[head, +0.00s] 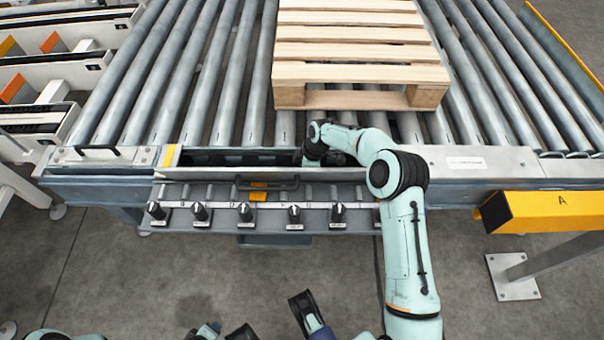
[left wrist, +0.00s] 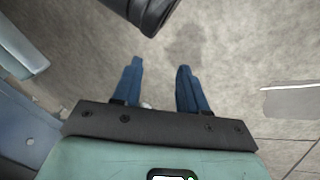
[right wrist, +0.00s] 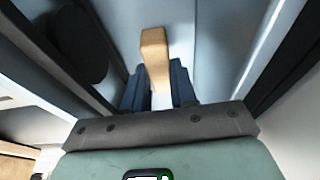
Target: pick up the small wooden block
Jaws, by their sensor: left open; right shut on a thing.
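The small wooden block (right wrist: 155,50) shows in the right wrist view as a pale tan upright piece between the fingers. My right gripper (right wrist: 158,78) is shut on it. In the head view my right arm reaches down into the dark trough at the conveyor's front edge, and the block and fingertips are hidden there. My left gripper (left wrist: 160,68) is open and empty, with bare concrete floor beneath it in the left wrist view.
A wooden pallet (head: 355,52) lies on the roller conveyor (head: 215,80), behind the trough (head: 235,158). A control panel with several black knobs (head: 245,212) is mounted below the trough. A yellow barrier (head: 545,212) stands at the right. The floor in front is clear.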

